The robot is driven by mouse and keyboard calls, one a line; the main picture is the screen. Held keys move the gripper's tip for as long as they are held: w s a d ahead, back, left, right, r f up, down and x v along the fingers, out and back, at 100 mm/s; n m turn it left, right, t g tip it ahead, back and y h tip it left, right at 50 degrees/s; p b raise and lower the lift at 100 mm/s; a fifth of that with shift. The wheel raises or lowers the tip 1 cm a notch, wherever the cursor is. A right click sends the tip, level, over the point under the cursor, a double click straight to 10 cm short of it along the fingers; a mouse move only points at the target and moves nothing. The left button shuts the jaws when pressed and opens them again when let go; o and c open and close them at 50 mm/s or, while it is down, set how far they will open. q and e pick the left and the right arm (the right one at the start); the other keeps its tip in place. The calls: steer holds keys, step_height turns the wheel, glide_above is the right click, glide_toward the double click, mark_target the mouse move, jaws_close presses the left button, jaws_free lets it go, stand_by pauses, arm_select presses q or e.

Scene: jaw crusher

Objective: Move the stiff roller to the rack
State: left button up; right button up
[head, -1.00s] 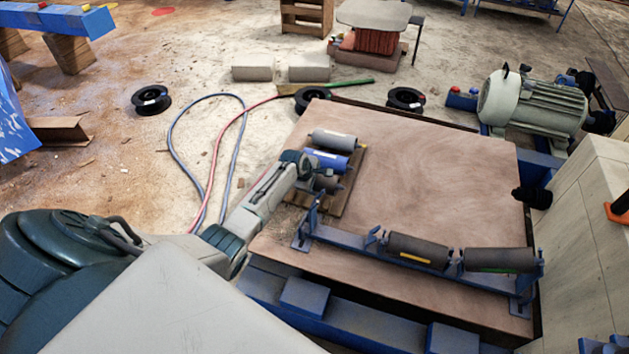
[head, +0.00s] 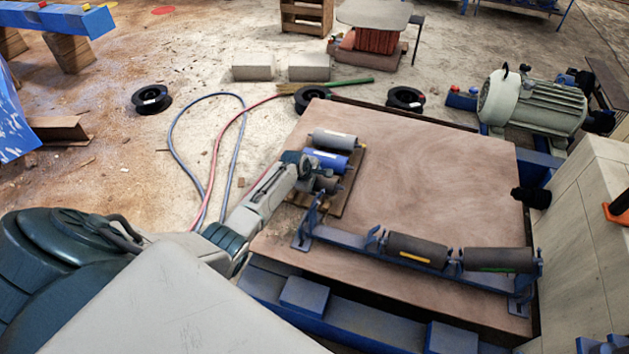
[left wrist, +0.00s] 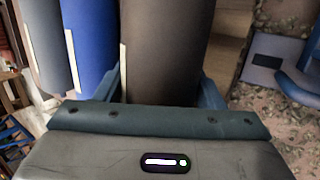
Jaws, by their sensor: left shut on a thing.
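My left gripper (head: 308,181) is shut on a dark grey-brown roller (head: 327,184) at the near end of a wooden rack (head: 342,204). In the left wrist view the dark roller (left wrist: 165,45) lies between the two blue fingers. I cannot tell whether it rests on the rack or hangs just above it. A blue roller (head: 327,161) and a grey roller (head: 334,139) lie beside it on the rack. A blue roller frame (head: 345,238) holds two dark rollers, one with a yellow mark (head: 416,249) and one with a green mark (head: 498,259); its left place is empty.
The wooden tabletop (head: 440,170) is clear right of the rack. A motor (head: 530,105) stands behind at the right, next to a pale cabinet (head: 590,210). Hoses (head: 213,165), black spools (head: 151,99) and a broom (head: 340,83) lie on the floor.

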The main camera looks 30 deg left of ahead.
arm_select(q)
steer(key=shift+w+f+b, duration=0.1)
steer(key=shift+f+b, duration=0.45)
steer(key=shift+f, duration=0.45)
arm_select(e)
steer(key=shift+f, duration=0.55)
arm_select(q)
steer(key=o, duration=1.7)
steer(key=shift+f, duration=0.1)
steer(key=shift+s+d+f, duration=0.1)
steer(key=shift+s+f, duration=0.05)
steer(key=shift+s, duration=0.15)
steer(key=shift+s+f, duration=0.1)
steer(key=p+v, duration=0.1)
steer(key=v, duration=0.2)
steer(key=p+v, duration=0.2)
steer(key=v, duration=0.2)
steer(key=w+p+v, duration=0.1)
steer(key=v, duration=0.3)
steer(key=shift+s+r, duration=0.1)
steer(key=shift+r, duration=0.35)
arm_select(e)
steer(key=s+d+f+g+h, duration=0.1)
steer(key=s+f+g, duration=0.2)
steer(key=s+g, duration=0.4)
steer(key=shift+d+f+n+g, duration=0.25)
steer(key=shift+f+n+g, duration=0.15)
steer(key=shift+s, duration=0.1)
